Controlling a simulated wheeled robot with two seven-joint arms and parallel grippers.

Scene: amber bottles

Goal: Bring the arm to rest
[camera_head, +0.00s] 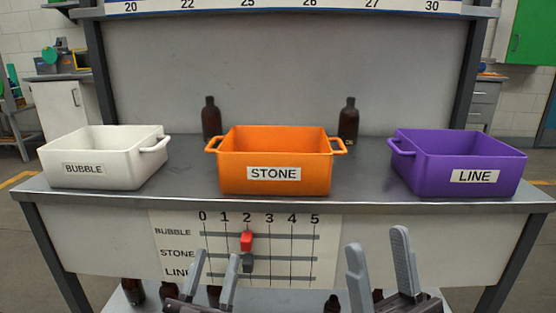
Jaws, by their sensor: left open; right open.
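My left gripper (215,273) is low in the head view, in front of the chart on the bench front. It is open and nothing shows between its fingers. My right gripper (379,261) is to its right, also low in front of the bench. It is open and empty, with its fingers pointing up. Both grippers are apart from the bins on the bench top. The rest of both arms lies mostly below the picture.
On the bench (200,190) stand a white BUBBLE bin (118,177), an orange STONE bin (314,181) and a purple LINE bin (430,178). Two amber bottles (211,119) (348,122) stand behind the orange bin. A chart (295,266) has a red slider (246,242). More bottles (133,291) stand below.

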